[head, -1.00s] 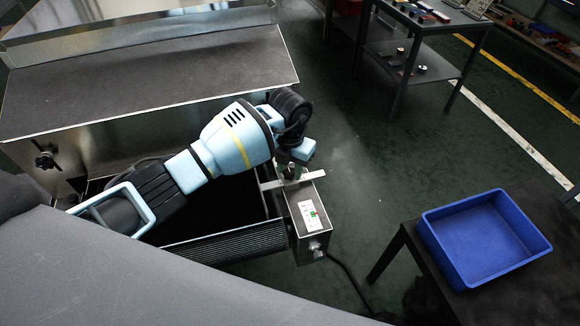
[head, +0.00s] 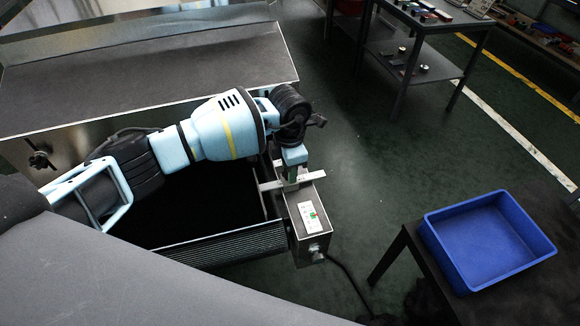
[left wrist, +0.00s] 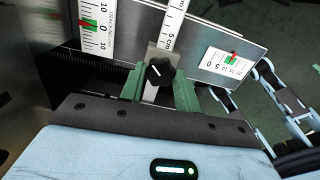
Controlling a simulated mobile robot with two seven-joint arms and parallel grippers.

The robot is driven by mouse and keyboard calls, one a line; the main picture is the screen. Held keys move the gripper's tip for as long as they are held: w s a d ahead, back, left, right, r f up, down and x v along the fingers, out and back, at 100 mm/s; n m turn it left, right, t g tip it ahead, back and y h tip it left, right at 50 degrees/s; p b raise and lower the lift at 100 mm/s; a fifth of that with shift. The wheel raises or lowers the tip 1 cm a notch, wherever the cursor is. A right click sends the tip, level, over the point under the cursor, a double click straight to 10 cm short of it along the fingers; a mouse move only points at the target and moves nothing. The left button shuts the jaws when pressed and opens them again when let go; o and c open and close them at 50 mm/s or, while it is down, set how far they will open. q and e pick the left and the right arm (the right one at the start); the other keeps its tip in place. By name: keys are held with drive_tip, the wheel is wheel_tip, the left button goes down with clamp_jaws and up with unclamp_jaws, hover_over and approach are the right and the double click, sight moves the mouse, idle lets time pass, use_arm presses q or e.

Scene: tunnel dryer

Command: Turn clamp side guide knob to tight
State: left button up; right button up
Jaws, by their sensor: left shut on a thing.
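The knob (left wrist: 158,72) is black with a white line on its face. It shows in the left wrist view, on a bright metal strip beside a centimetre ruler. My left gripper (left wrist: 160,82) has its green fingers on either side of the knob and is shut on it. In the head view, my left gripper (head: 291,174) points down at the metal cross strip on top of the guide's end box (head: 314,240). The knob is hidden there by the gripper. My right gripper does not show.
White scales with green zones and red marks sit left (left wrist: 95,28) and right (left wrist: 231,62) of the knob. A blue bin (head: 487,243) stands on a dark table at the right. A steel table (head: 425,35) stands at the back. Dark green floor lies between.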

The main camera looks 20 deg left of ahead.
use_arm(q)
drive_tip(key=m+b, duration=0.1)
drive_tip(key=m, duration=0.3)
drive_tip(key=shift+f+m, duration=0.15)
drive_tip(key=shift+m, duration=0.15)
drive_tip(key=shift+m+b, duration=0.7)
drive_tip(key=shift+m, duration=1.8)
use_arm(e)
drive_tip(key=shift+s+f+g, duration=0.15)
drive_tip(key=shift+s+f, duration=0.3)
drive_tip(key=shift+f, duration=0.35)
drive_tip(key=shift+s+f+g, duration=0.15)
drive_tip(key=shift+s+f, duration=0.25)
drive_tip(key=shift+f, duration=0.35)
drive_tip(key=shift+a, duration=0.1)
use_arm(q)
drive_tip(key=o, duration=0.9)
drive_tip(key=shift+o, duration=0.3)
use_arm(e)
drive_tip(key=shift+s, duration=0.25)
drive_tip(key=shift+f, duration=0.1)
use_arm(q)
drive_tip(key=shift+r, duration=0.25)
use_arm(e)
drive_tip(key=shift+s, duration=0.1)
